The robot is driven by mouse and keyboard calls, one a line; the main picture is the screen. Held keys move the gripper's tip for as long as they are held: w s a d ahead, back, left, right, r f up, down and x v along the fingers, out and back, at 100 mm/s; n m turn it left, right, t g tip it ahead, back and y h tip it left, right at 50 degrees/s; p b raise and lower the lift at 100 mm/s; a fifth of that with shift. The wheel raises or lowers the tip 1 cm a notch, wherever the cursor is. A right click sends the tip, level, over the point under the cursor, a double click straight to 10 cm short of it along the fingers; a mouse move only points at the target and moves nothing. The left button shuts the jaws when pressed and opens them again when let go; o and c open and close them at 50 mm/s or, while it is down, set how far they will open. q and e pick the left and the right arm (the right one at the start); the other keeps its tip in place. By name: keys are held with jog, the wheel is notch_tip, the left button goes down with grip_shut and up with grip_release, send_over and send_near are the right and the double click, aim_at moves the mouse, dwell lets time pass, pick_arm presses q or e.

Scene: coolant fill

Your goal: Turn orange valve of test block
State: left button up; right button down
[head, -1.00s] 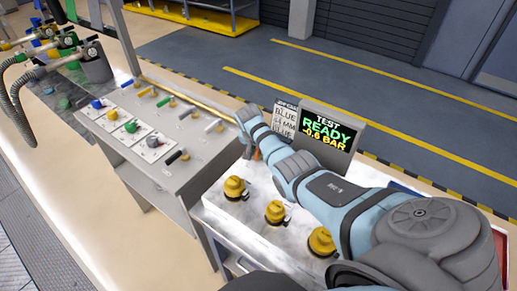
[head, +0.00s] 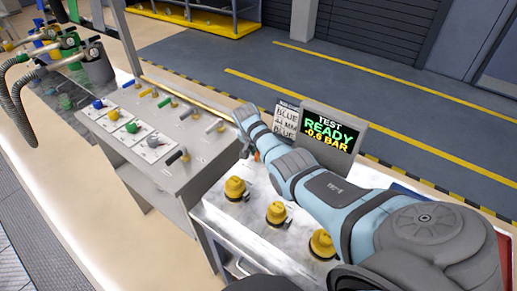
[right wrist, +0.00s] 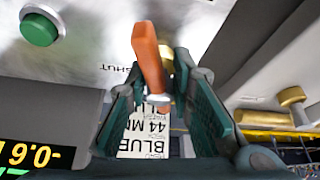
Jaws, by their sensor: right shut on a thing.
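The orange valve handle (right wrist: 148,60) of the test block shows in the right wrist view, with a brass fitting (right wrist: 167,55) beside it and the word SHUT printed nearby. My right gripper (right wrist: 158,82) has its two green fingers on either side of the handle and is shut on it. In the head view, only a small orange part (head: 257,156) shows beside my right arm, which hides most of the valve. My left gripper is in neither view.
A display (head: 328,128) reads TEST READY, -0.6 BAR, with a label card (head: 286,120) beside it. Yellow-capped fittings (head: 235,188) stand on the bench in front. A green button (right wrist: 39,30) is near the valve. A panel with coloured levers (head: 165,135) stands left.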

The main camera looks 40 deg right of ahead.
dwell(0.4)
jog(key=c, duration=1.4)
grip_release()
jog(key=shift+c, duration=0.2)
jog(key=v, duration=1.2)
